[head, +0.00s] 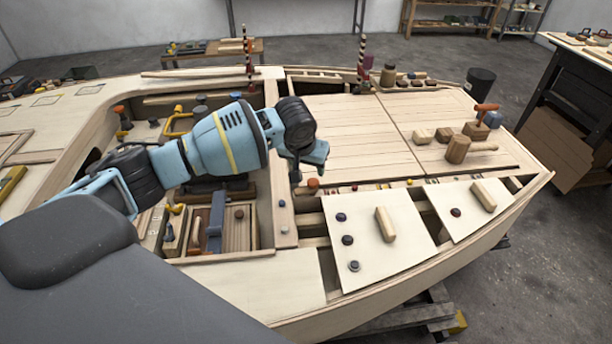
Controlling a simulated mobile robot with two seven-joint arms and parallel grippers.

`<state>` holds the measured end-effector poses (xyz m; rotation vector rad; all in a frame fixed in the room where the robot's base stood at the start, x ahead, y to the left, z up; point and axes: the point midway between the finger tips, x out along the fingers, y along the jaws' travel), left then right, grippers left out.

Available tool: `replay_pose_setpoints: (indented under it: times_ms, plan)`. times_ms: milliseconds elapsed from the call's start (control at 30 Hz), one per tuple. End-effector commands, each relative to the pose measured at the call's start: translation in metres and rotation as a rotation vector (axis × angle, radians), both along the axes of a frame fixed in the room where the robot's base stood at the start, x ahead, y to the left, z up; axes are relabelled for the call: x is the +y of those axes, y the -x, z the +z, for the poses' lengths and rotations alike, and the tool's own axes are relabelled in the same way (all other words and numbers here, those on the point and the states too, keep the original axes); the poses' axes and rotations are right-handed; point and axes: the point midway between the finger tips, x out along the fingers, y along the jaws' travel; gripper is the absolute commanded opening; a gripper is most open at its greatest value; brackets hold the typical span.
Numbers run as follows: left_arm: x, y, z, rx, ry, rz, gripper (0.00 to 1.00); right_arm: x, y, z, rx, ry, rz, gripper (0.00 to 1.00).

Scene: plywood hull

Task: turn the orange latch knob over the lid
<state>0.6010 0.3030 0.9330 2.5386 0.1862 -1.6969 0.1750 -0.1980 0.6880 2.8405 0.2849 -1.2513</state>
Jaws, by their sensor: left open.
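A small orange-red knob (313,183) sits on the slatted strip beside the hull's opening, just beyond the cream lid panel (365,262). The lid has a wooden bar handle (385,224) and several dark round knobs along its left side. My left gripper (309,163) reaches in from the left and points down. Its jaws are open just above the orange knob, and it looks apart from it. The wrist partly hides the gap between the jaws. My right gripper is out of view.
A second cream panel with a handle (466,208) lies to the right. A wooden mallet (457,149), blocks and an orange-handled tool (487,107) stand on the planked deck. An open compartment with tools lies under my left arm. The deck's middle is clear.

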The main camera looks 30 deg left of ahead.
Motion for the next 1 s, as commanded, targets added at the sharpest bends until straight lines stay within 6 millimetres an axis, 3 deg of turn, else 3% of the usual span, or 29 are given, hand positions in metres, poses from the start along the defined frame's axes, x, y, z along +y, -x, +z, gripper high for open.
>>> replay_pose_setpoints:
  times_ms: [167, 700, 1000]
  plan:
    - [0.000, -0.002, -0.004, 0.001, 0.001, 0.000, 0.52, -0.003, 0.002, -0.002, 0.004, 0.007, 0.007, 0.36]
    - [0.004, -0.027, -0.068, 0.003, 0.000, 0.000, 0.52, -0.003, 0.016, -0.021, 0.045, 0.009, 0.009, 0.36]
    - [0.004, -0.030, -0.072, -0.001, 0.000, -0.001, 0.52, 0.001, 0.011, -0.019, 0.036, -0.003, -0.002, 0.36]
